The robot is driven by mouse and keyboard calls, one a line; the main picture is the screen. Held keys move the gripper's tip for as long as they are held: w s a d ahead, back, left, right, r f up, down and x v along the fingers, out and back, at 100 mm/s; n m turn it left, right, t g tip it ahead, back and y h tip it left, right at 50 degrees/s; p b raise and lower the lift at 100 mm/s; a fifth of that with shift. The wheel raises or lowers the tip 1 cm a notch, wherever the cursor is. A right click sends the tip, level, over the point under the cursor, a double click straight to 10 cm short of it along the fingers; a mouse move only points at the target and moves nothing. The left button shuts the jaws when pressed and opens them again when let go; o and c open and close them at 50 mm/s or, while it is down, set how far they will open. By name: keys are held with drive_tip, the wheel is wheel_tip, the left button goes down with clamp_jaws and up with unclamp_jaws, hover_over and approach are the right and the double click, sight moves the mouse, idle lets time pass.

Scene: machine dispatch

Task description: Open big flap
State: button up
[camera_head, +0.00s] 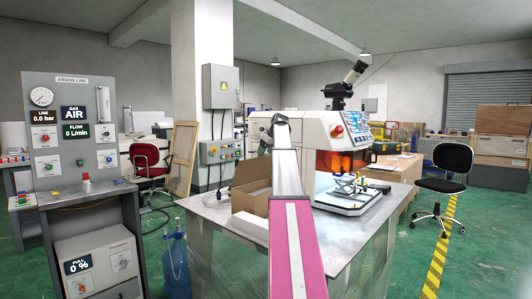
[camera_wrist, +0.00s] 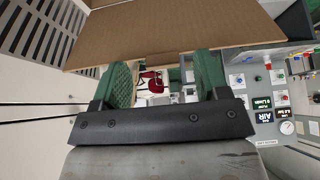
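An open brown cardboard box (camera_head: 250,186) stands on the metal table, partly hidden behind my arm in the head view. A large cardboard panel (camera_wrist: 165,30), likely a box flap, fills the upper middle of the wrist view. My gripper (camera_wrist: 161,62) has two green fingers spread apart with an empty gap. Their tips overlap the panel's lower edge in the picture; I cannot tell whether they touch it. In the head view my gripper is small and mostly hidden behind my arm, above the box.
A white machine (camera_head: 315,130) with an orange window stands behind the box on the metal table (camera_head: 222,211). A grey argon panel (camera_head: 75,135) stands at left. A black chair (camera_head: 447,170) is at right. Green floor is free at far right.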

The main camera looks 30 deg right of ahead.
drive_tip(key=v, duration=1)
drive_tip(key=shift+s+r, duration=0.2)
drive_tip(key=shift+r, duration=0.15)
